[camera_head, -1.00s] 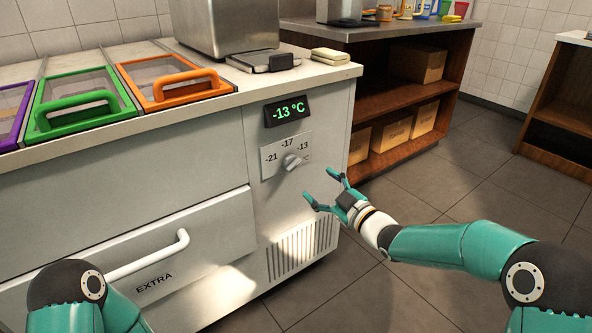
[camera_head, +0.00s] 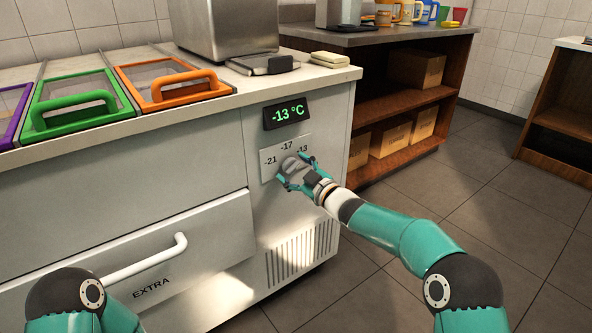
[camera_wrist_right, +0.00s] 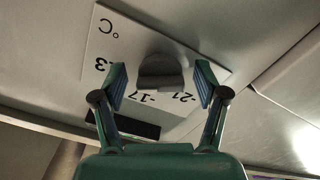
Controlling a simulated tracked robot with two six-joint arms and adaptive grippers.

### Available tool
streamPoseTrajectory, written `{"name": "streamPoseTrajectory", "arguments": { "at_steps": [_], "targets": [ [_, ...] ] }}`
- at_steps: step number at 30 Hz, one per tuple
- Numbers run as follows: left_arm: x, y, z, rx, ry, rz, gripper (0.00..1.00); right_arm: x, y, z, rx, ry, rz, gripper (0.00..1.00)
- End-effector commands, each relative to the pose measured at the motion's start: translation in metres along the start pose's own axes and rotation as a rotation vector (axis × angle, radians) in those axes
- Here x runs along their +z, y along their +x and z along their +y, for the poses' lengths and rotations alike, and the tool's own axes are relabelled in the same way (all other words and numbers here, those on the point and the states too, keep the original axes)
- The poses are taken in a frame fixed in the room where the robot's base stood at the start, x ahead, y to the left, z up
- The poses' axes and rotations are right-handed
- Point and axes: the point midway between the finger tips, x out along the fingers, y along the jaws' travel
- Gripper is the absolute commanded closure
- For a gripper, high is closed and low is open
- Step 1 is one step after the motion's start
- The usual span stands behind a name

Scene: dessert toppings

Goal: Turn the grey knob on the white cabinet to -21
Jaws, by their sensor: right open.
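The grey knob (camera_head: 288,166) sits on a white dial plate marked -21, -17 and -13 on the front of the white cabinet (camera_head: 225,180). The display (camera_head: 287,113) above it reads -13 °C. My right gripper (camera_head: 297,169) is at the knob, its open fingers on either side of it. In the right wrist view the knob (camera_wrist_right: 161,72) stands between the two fingertips (camera_wrist_right: 163,82), with a gap visible on each side. The gripper partly hides the knob in the head view. My left arm shows at the lower left, but its gripper is out of view.
A drawer marked EXTRA with a white handle (camera_head: 147,260) is left of and below the knob. Lidded bins with green (camera_head: 72,110) and orange (camera_head: 178,88) handles are on the counter. A brown shelf (camera_head: 400,105) with boxes stands behind at the right.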

Motion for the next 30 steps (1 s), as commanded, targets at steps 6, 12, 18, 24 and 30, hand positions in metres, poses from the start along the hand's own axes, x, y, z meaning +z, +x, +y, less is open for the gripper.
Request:
{"name": "streamPoseTrajectory", "arguments": {
  "at_steps": [6,12,18,24,30],
  "targets": [
    [0.0,0.0,0.0,0.0,0.0,0.0,0.45,-0.0002,0.0,-0.0003,-0.001,-0.001,0.0,0.42],
    [0.0,0.0,0.0,0.0,0.0,0.0,0.45,-0.0002,0.0,-0.0004,-0.001,-0.001,0.0,0.75],
    [0.0,0.0003,-0.0001,0.0,0.0,0.0,0.45,0.0013,-0.0015,0.0017,0.001,-0.003,-0.001,0.87],
    [0.0,0.0029,-0.0011,0.0,0.0,0.0,0.45,0.0012,-0.0008,0.0009,0.002,-0.036,-0.001,0.87],
    [-0.0001,0.0093,-0.0034,0.0,0.0,0.0,0.45,0.0016,-0.0005,0.0004,0.002,-0.131,-0.001,0.88]
  ]
}}
